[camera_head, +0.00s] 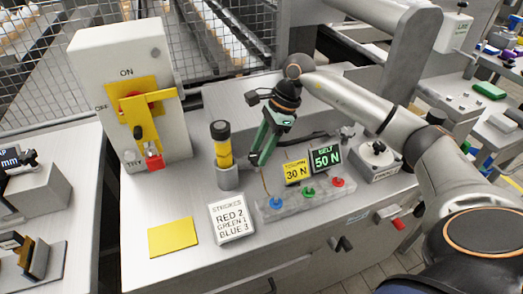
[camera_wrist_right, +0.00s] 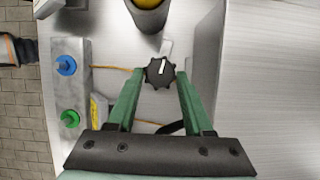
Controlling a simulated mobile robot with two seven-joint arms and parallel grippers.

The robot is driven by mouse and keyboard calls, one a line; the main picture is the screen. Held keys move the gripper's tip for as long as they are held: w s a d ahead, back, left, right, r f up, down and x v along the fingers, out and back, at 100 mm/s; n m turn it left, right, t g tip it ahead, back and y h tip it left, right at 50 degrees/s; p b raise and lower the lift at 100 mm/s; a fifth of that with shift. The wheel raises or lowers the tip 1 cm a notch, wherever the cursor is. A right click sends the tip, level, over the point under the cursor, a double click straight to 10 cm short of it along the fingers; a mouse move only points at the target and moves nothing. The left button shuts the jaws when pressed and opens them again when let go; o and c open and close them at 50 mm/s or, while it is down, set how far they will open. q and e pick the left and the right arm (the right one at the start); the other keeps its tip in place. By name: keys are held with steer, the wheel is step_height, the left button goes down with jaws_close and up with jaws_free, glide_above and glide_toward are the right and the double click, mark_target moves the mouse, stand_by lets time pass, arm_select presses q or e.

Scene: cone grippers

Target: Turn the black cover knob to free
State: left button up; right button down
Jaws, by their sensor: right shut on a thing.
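The black cover knob (camera_wrist_right: 158,73) is a lobed dial with a white pointer mark, seen in the right wrist view. Its mark points toward the top of that picture, tilted slightly right. My right gripper (camera_wrist_right: 160,76) has green fingers, one on each side of the knob, and is shut on it. In the head view my right gripper (camera_head: 257,158) reaches down to the bench behind the button strip. A light grey tab (camera_wrist_right: 167,47) lies just beyond the knob in the wrist view. My left gripper is not in view.
A yellow-black cylinder (camera_head: 222,150) stands left of my right gripper. A strip (camera_head: 292,204) carries blue, green and red buttons, with 30 N and 50 N displays (camera_head: 326,158) behind. A strokes card (camera_head: 232,220), yellow pad (camera_head: 173,238) and ON/OFF switch box (camera_head: 118,60) are farther left.

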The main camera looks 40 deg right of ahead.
steer(key=shift+w+n, duration=0.15)
steer(key=shift+n, duration=0.55)
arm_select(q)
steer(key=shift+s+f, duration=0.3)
arm_select(e)
steer(key=shift+n+g, duration=0.4)
steer(key=shift+n, duration=0.2)
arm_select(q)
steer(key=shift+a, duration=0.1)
arm_select(e)
steer(key=shift+c, duration=1.5)
jaws_free()
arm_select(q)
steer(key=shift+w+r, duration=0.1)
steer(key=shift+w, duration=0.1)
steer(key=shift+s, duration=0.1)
